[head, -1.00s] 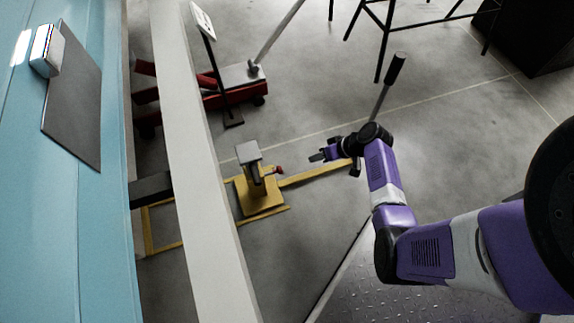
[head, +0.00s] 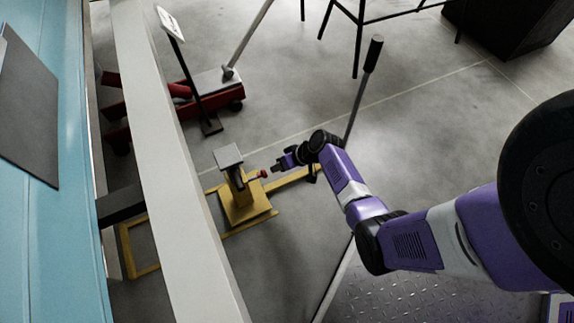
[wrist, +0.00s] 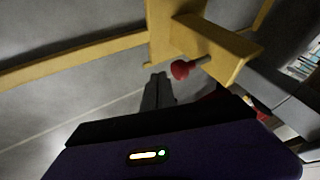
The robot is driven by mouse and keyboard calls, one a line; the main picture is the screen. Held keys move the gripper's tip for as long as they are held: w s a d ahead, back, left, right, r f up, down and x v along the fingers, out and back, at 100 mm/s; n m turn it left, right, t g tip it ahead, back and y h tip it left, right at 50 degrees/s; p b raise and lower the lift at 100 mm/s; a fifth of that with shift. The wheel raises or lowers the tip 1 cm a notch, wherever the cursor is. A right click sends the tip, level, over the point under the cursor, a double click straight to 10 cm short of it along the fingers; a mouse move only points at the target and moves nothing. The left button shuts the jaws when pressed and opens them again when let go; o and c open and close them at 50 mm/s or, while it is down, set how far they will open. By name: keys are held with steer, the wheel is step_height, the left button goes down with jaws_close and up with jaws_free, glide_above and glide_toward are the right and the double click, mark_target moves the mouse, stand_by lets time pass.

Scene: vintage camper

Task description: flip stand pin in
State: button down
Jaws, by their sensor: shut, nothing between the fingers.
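A yellow stand (head: 243,203) with a grey top plate (head: 228,156) stands on the floor. A pin with a red knob (head: 263,173) sticks out of its side toward my gripper (head: 276,168). In the wrist view the red knob (wrist: 180,69) is on a thin rod out of the yellow post (wrist: 225,57). The gripper fingers (wrist: 158,82) are shut and empty, pointing just left of and below the knob in that view. The fingertips look close to the knob; I cannot tell whether they touch it. The far end of the pin is hidden inside the post.
A yellow floor frame (head: 150,270) runs from the stand. A pale beam (head: 165,150) crosses left of it, beside the blue camper wall (head: 25,220). A red floor jack (head: 180,95) with a long handle stands behind. Floor behind my arm is open up to a black-legged stool (head: 357,40).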

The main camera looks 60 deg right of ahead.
mark_target(261, 175)
steer(key=shift+w+a, duration=0.45)
steer(key=shift+a, duration=0.15)
steer(key=shift+a, duration=0.1)
steer(key=shift+w+a, duration=0.55)
steer(key=shift+a, duration=0.25)
steer(key=shift+w+a, duration=0.55)
steer(key=shift+a, duration=0.25)
